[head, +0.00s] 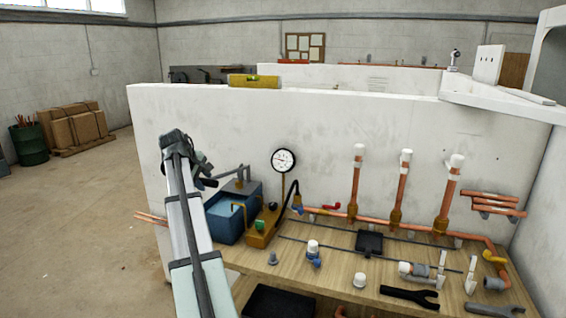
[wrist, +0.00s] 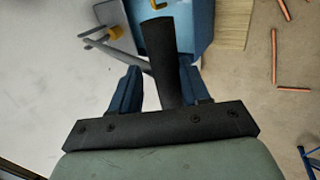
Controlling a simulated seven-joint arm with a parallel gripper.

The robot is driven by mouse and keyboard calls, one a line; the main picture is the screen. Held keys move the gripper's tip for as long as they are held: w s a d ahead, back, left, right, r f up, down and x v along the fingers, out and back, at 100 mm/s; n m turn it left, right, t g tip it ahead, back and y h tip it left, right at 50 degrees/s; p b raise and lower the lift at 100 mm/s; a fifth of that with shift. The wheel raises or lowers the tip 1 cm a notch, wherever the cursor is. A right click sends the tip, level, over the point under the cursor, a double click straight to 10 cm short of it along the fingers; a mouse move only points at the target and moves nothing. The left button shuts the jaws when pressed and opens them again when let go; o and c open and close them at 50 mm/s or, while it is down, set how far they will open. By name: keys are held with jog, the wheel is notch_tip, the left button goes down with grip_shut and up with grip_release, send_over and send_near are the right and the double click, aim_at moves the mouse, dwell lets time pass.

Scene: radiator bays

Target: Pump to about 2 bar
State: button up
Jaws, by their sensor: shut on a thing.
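The test pump has a blue tank (head: 228,222) at the left end of the wooden bench, with water in it. Its grey lever reaches left to a black grip (wrist: 163,45). My gripper (head: 203,180) is at the tank's upper left, shut on the pump handle. In the wrist view the black grip stands between the blue fingers of my gripper (wrist: 158,90). The round pressure gauge (head: 284,160) stands above the pump against the white wall. Its dark needle points left and up, but the scale is too small to read. A black hose (head: 290,196) runs from the pump to the pipework.
A copper pipe (head: 375,221) with several capped risers runs along the wall. A blue-white valve (head: 313,252), a white cap (head: 360,280) and black pliers (head: 408,296) lie on the bench. Copper pipes (wrist: 291,89) lie right in the wrist view. Floor left of the bench is clear.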

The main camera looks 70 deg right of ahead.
jog(key=shift+a+f+h, duration=0.1)
jog(key=shift+f+h, duration=0.4)
jog(key=shift+f, duration=0.8)
jog(key=shift+f, duration=0.3)
jog(key=shift+f+h, duration=1)
jog(key=shift+f, duration=1.3)
jog(key=shift+y, duration=0.8)
jog(key=r, duration=0.4)
jog(key=shift+d+r, duration=0.25)
jog(key=shift+r, duration=0.15)
jog(key=shift+a+r, duration=0.1)
jog(key=shift+r, duration=0.4)
